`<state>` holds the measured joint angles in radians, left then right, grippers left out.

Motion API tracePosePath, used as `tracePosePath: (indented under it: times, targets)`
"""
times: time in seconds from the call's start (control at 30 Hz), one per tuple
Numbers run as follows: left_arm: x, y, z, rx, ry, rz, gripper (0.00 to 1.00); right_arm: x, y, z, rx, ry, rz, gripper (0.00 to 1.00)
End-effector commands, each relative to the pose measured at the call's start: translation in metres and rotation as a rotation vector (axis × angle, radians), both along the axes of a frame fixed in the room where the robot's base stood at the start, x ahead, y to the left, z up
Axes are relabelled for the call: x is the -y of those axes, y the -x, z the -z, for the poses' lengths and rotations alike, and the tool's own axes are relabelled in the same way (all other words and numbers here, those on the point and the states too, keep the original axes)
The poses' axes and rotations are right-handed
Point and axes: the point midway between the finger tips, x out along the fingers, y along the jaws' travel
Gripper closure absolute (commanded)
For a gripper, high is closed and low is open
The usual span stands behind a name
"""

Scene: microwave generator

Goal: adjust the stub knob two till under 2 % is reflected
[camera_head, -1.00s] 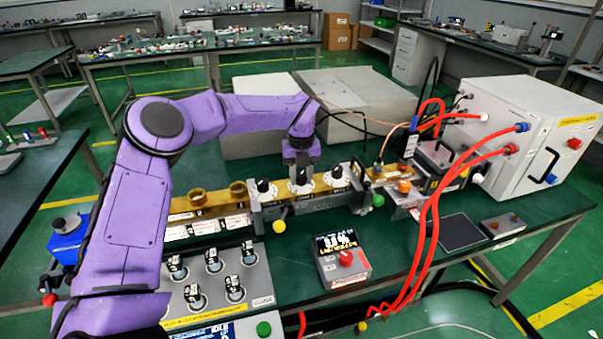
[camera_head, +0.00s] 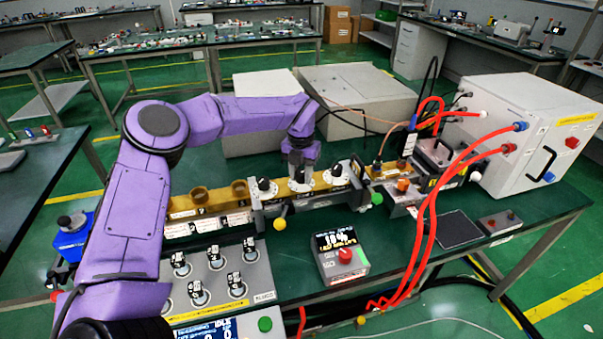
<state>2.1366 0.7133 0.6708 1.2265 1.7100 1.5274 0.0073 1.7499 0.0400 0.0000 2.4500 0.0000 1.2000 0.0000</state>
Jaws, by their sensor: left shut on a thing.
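The stub tuner (camera_head: 318,200) is a brass and grey block with three black-and-white knobs on top. My left gripper (camera_head: 299,174) points down and is shut on the middle knob (camera_head: 299,183), stub knob two, partly hiding it. The left knob (camera_head: 264,185) and the right knob (camera_head: 337,171) stand free on either side. In front, a grey meter box (camera_head: 340,258) with a red knob has a lit display (camera_head: 336,240) that seems to read 18%; its smaller line is hard to read. My right gripper is out of view.
A grey panel with several black-and-white knobs (camera_head: 215,262) lies at the front left. Red hoses (camera_head: 432,215) loop from the white cabinet (camera_head: 530,135) down past the bench's front. A dark pad (camera_head: 458,230) lies at right. Yellow and green balls stick out from the tuner.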

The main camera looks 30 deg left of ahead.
Motion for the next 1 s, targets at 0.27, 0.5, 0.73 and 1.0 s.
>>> tracePosePath:
  times: [0.27,0.5,0.73,1.0]
  targets:
    - [0.001,0.003,0.005,-0.015,0.002,-0.001,0.95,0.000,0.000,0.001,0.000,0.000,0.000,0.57]
    - [0.001,0.002,0.003,-0.009,0.001,0.000,0.40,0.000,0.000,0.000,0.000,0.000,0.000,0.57]
    - [0.001,0.000,-0.007,-0.002,-0.001,0.001,0.40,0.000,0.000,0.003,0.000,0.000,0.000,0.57]
    - [0.001,0.000,-0.069,-0.002,-0.001,-0.001,0.40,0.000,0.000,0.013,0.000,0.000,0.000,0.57]
